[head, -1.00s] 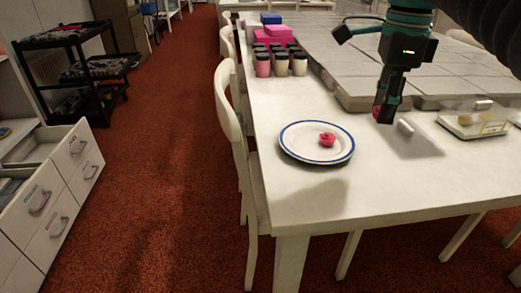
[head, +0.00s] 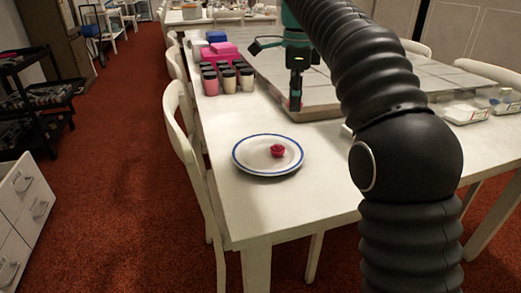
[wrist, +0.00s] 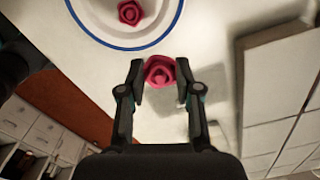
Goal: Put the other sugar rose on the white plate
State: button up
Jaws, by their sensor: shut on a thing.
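The white plate (head: 247,168) with a blue rim lies on the white table, and one red sugar rose (head: 277,151) sits on it. In the wrist view the plate (wrist: 101,37) is at the top, with that rose (wrist: 130,12) on it. My gripper (wrist: 159,75) is shut on a second red sugar rose (wrist: 160,70), just outside the plate's rim in that picture. In the head view my gripper (head: 295,104) hangs above the table, behind and right of the plate; the held rose cannot be made out there.
Several lidded jars (head: 228,81) and pink boxes (head: 219,52) stand on the table behind the plate. Grey panels (head: 330,98) cover the right part. Clear containers (head: 464,112) lie at the right. A white chair (head: 186,140) stands at the left edge.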

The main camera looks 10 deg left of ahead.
jog(key=b, duration=0.1)
send_over(257, 159)
notch_tip(257, 159, down, 6)
jog(key=shift+f, duration=0.1)
jog(key=shift+f+b, duration=0.55)
jog(key=shift+f, duration=1.35)
jog(key=shift+f, duration=0.15)
jog(key=o, duration=0.8)
notch_tip(257, 159, up, 12)
jog(key=shift+r+p, duration=0.15)
jog(key=shift+p, duration=0.9)
jog(key=shift+d, duration=0.1)
